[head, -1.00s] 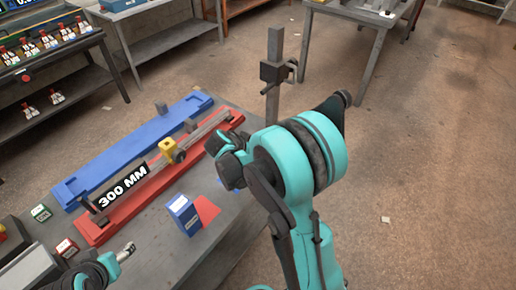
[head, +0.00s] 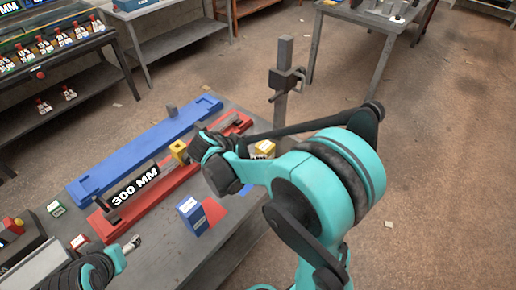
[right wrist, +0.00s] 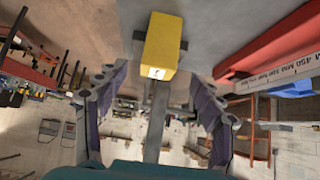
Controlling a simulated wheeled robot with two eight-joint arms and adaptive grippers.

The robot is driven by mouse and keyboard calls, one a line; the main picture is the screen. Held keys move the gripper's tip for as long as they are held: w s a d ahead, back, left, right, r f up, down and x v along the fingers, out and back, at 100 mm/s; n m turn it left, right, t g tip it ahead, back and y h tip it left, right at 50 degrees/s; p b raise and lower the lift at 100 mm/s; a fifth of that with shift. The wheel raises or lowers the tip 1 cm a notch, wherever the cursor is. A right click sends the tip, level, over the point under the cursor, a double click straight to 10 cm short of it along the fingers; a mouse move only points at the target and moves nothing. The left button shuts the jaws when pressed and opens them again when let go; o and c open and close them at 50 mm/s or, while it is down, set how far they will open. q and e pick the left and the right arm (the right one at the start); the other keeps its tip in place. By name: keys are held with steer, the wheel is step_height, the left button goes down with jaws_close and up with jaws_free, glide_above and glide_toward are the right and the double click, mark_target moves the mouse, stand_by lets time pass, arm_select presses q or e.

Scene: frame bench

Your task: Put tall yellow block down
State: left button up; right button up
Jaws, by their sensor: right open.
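The tall yellow block (head: 264,149) shows near the right edge of the grey bench, partly covered by my right arm in the head view. In the right wrist view the yellow block (right wrist: 165,45) appears to stand on the bench surface, beyond and between the spread fingers of my right gripper (right wrist: 160,88). That gripper is open, with a visible gap on each side of the block. Its fingers are hidden behind the arm in the head view. My left gripper (head: 133,243) is at the lower left in the head view, and its jaw opening is too small to judge.
A red rail fixture (head: 150,199) with a yellow slider (head: 178,151) and a blue rail (head: 140,149) lie on the bench. A blue box (head: 193,216) stands beside a red patch (head: 214,210). A grey post (head: 283,80) rises at the bench's far edge.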

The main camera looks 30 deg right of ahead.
steer(key=s+a+r+n+t+y, duration=0.2)
steer(key=s+a+n+y, duration=0.2)
steer(key=s+n, duration=0.2)
steer(key=s+a+r+n+t+y, duration=0.1)
steer(key=s+a+r+n+y, duration=0.2)
steer(key=s+n, duration=0.4)
steer(key=s+a+y, duration=0.1)
steer(key=s, duration=0.2)
steer(key=shift+a+n+t, duration=0.2)
steer(key=shift+n+t, duration=0.1)
steer(key=shift+t, duration=0.1)
